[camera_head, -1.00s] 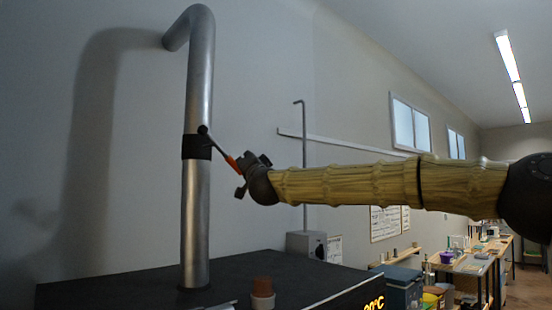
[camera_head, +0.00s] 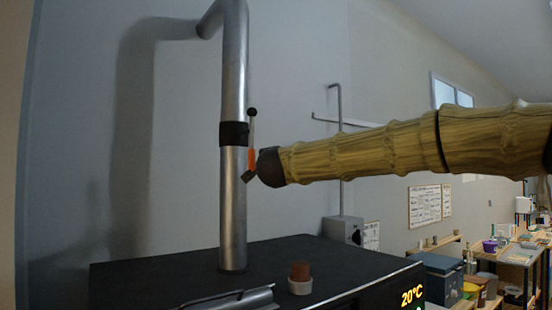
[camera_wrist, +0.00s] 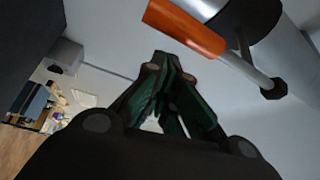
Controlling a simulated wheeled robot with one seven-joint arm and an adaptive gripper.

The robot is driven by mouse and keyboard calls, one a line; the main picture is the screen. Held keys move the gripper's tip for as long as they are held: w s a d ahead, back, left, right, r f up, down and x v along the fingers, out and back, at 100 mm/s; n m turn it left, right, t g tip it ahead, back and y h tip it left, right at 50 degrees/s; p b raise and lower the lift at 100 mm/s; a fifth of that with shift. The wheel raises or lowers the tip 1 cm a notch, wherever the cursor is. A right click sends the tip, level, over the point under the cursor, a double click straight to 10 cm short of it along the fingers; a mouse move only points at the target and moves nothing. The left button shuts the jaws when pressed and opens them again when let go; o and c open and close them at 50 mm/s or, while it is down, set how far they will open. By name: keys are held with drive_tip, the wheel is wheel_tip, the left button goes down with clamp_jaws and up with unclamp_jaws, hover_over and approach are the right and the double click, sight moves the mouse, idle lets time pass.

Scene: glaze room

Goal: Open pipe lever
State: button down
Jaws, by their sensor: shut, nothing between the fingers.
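The metal pipe (camera_head: 234,200) stands upright out of a dark-topped unit and has a black collar (camera_head: 233,134). The lever (camera_head: 252,133) sits at the collar's right side, near vertical, with a black knob above and an orange grip (camera_head: 252,160) below. In the wrist view the orange grip (camera_wrist: 187,28) is just beyond my fingertips. The knob (camera_wrist: 275,88) is at right. My gripper (camera_head: 247,176) is beside the lever's lower end, mostly hidden by my wrist. In the wrist view my gripper (camera_wrist: 165,65) is shut and empty. I cannot tell whether it touches the grip.
The dark unit (camera_head: 180,272) has a 20°C display (camera_head: 412,296) on its front. A small brown-and-white pot (camera_head: 300,279) and a metal handle bar (camera_head: 230,300) are at its front. A grey box (camera_head: 343,229) stands behind. Workbenches are at far right; the wall is close behind the pipe.

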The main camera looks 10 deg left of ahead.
drive_tip(key=shift+s+a+f+b, duration=0.25)
drive_tip(key=shift+s+a+b, duration=0.05)
drive_tip(key=shift+s+a, duration=0.25)
idle(0.5)
